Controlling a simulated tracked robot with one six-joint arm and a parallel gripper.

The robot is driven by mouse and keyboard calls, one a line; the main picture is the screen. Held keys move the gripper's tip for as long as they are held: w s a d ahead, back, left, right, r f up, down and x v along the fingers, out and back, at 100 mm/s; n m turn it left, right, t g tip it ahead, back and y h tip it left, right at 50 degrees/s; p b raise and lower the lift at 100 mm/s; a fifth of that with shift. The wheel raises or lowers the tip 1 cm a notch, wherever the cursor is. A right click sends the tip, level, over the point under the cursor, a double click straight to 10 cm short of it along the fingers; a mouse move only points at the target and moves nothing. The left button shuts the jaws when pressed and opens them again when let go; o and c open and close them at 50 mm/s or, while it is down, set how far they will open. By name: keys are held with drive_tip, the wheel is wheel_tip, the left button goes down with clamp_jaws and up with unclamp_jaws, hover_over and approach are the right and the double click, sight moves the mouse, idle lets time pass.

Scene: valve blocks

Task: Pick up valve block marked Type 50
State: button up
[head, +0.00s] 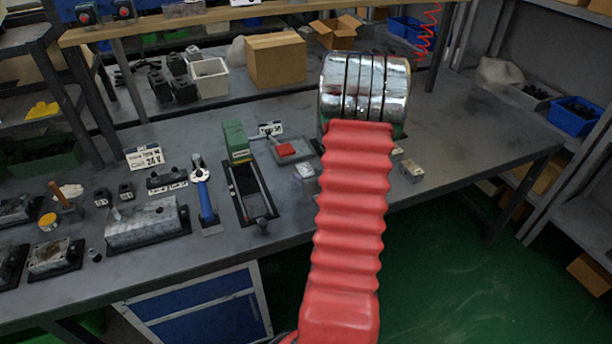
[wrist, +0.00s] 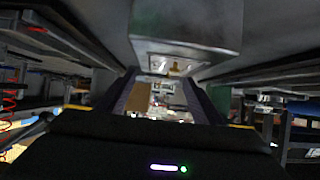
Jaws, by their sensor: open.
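My arm covers the middle of the bench in the head view, and my gripper is hidden behind it there. In the wrist view, which looks upside down, my gripper (wrist: 160,92) is open, with its two dark fingers apart. A grey metal block (wrist: 186,28) appears near and ahead of the fingers at the top; I see no hold on it, and its marking cannot be read. In the head view, small silver blocks stand left of my arm (head: 305,172) and right of it (head: 411,171). I cannot tell which is Type 50.
The grey workbench (head: 480,135) is clear at the right. A white "Coil 24 V" sign (head: 144,158), a green-and-black device (head: 245,180), a blue-handled tool (head: 205,195) and a large valve block (head: 147,222) stand left. Cardboard boxes (head: 275,60) are behind.

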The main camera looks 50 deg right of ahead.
sight(307, 171)
drive_tip(key=shift+x, duration=1.8)
drive_tip(key=shift+r, duration=0.1)
drive_tip(key=shift+c, duration=0.2)
drive_tip(key=c, duration=1.4)
drive_tip(key=shift+r, duration=0.15)
wheel_tip(307, 171, up, 28)
drive_tip(key=shift+f, duration=0.1)
